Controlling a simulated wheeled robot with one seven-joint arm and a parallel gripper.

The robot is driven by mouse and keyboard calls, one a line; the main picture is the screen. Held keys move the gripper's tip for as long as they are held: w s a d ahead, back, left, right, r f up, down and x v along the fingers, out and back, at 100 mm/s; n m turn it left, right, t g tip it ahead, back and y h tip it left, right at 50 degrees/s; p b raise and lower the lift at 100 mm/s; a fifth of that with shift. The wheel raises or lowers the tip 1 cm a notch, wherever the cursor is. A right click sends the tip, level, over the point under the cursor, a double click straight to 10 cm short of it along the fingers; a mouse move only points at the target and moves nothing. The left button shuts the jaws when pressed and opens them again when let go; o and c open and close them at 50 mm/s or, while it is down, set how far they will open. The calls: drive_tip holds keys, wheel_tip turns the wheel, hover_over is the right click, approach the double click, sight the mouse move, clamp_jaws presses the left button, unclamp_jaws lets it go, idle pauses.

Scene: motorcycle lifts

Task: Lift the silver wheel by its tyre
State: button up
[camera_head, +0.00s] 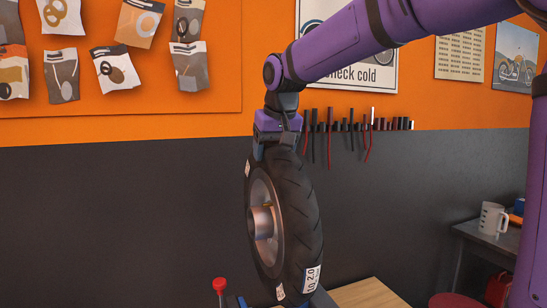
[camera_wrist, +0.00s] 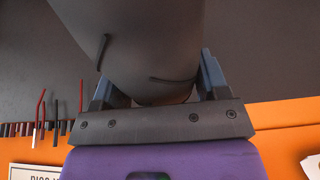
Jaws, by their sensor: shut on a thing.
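The silver wheel (camera_head: 266,222) hangs upright below my gripper (camera_head: 277,150) in the head view, its silver hub facing left and its black tyre (camera_head: 298,215) facing right. My gripper is shut on the top of the tyre. In the wrist view the tyre (camera_wrist: 150,50) fills the space between the two fingers of my gripper (camera_wrist: 158,88). White labels show on the tyre's lower part. The wheel's lower edge overlaps things below it in the head view, and I cannot tell how far it is above them.
A red knob (camera_head: 219,285) stands just left of the wheel's lower edge. A wooden top (camera_head: 368,293) lies below right. A grey table (camera_head: 490,238) with a mug (camera_head: 492,218) stands at the right. Tools (camera_head: 350,127) hang on the wall behind.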

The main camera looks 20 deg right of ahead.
drive_tip(key=shift+r, duration=2.1)
